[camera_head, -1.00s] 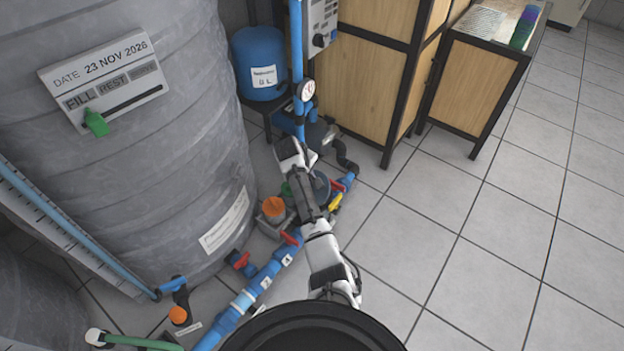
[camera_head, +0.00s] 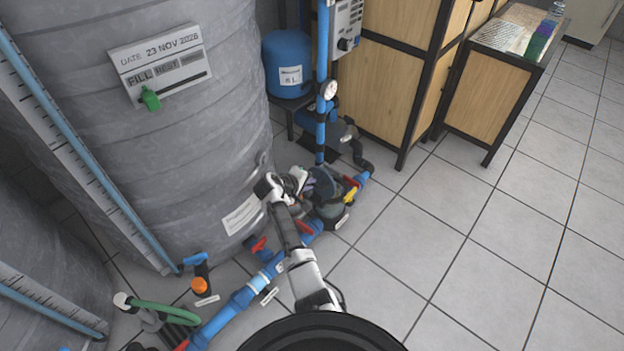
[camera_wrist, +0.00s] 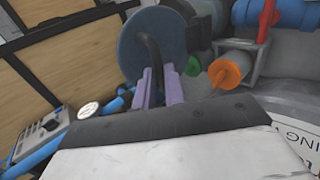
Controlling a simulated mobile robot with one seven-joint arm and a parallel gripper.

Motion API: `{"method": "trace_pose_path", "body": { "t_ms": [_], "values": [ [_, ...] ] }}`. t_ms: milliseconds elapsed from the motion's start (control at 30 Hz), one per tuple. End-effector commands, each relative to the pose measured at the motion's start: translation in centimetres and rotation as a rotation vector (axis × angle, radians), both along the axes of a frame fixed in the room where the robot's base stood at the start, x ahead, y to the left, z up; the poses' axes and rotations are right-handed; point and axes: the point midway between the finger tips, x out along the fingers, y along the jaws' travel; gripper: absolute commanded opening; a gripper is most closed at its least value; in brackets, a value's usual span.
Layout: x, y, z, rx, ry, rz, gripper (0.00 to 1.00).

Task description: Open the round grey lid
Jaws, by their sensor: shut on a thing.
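The round grey lid (camera_wrist: 133,48) fills the upper middle of the wrist view as a blue-grey disc with a dark curved handle (camera_wrist: 152,55). My gripper (camera_wrist: 157,80) has its purple fingers on both sides of this handle and is shut on it. In the head view my gripper (camera_head: 308,183) is at the lid (camera_head: 325,181), low beside the big grey tank. My wrist and arm cover part of the lid there. I cannot tell how far the lid is raised.
The grey tank (camera_head: 150,190) stands close on the left. Blue pipes (camera_head: 268,272) with red and yellow valve handles run around the lid. An orange cap (camera_wrist: 228,73) and a green part (camera_wrist: 192,66) sit close right of my fingers. The tiled floor (camera_head: 480,270) at right is clear.

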Motion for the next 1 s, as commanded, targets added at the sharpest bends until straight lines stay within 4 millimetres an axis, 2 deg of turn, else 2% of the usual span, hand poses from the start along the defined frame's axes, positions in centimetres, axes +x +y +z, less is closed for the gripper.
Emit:
{"method": "trace_pose_path", "body": {
  "t_ms": [33, 100, 667, 700, 833, 1000],
  "values": [
    [-0.63, 0.48, -0.91, 0.004, 0.017, 0.007, 0.00],
    [-0.81, 0.58, -1.12, 0.005, 0.017, 0.007, 0.00],
    [-1.12, 0.78, -1.62, 0.005, 0.020, 0.008, 0.00],
    [-1.12, 0.78, -1.64, 0.005, 0.020, 0.008, 0.15],
    [-1.03, 0.68, -1.43, 0.004, 0.017, 0.005, 0.32],
    [-0.88, 0.58, -1.10, 0.003, 0.012, 0.004, 0.33]
  ]
}}
